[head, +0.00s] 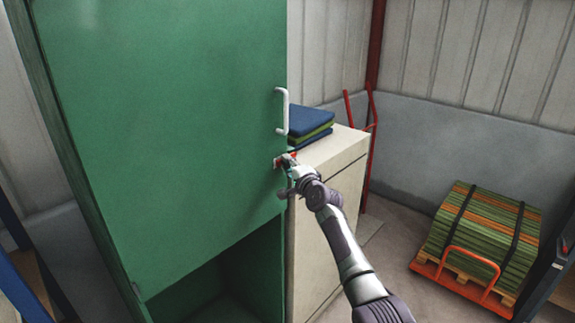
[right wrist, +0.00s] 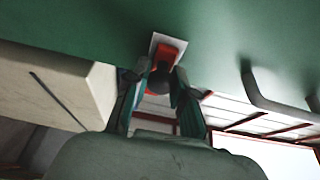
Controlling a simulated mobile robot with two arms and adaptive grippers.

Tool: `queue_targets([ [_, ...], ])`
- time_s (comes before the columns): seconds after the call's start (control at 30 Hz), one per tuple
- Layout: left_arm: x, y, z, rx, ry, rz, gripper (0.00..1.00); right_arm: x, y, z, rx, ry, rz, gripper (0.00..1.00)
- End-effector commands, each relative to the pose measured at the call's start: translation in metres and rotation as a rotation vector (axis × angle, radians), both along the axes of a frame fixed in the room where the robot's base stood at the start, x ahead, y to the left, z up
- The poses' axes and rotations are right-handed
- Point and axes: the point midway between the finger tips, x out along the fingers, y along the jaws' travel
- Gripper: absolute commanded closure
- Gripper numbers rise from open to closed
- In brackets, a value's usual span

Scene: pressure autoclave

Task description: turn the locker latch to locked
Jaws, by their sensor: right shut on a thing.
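The green locker (head: 165,120) fills the left half of the head view, with its upper door closed. The latch (head: 277,162) is a small red piece on a white plate near the door's right edge, below a white handle (head: 282,110). My right gripper (head: 287,168) is at the latch and partly covers it. In the right wrist view its two fingers are closed around the red latch (right wrist: 170,52), with a dark round part between them. The latch's exact angle is hard to tell. My left gripper is not in view.
A cream cabinet (head: 325,165) stands right beside the locker, with folded blue and green cloths (head: 310,120) on top. A red hand truck (head: 370,125) leans behind it. A strapped stack of boards (head: 480,230) sits at the right; floor between is clear.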

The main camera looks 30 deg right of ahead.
Motion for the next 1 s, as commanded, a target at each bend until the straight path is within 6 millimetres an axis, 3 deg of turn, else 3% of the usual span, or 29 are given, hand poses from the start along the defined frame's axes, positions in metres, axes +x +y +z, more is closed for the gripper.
queue_targets([
  [0.07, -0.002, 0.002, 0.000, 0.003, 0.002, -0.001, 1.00, 0.000, -0.002, 0.004, 0.001, -0.008, -0.005, 1.00],
  [0.1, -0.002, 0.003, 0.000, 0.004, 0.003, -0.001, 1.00, 0.000, -0.002, 0.004, 0.001, -0.008, -0.005, 0.70],
  [0.23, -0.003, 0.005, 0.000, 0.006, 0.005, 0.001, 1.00, 0.000, -0.002, 0.003, 0.000, -0.007, -0.004, 0.50],
  [0.67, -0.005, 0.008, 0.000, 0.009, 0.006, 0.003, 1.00, -0.007, 0.001, 0.000, 0.000, -0.004, 0.000, 0.50],
  [1.0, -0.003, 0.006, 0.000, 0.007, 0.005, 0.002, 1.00, -0.065, 0.001, 0.001, -0.001, -0.004, -0.004, 0.50],
])
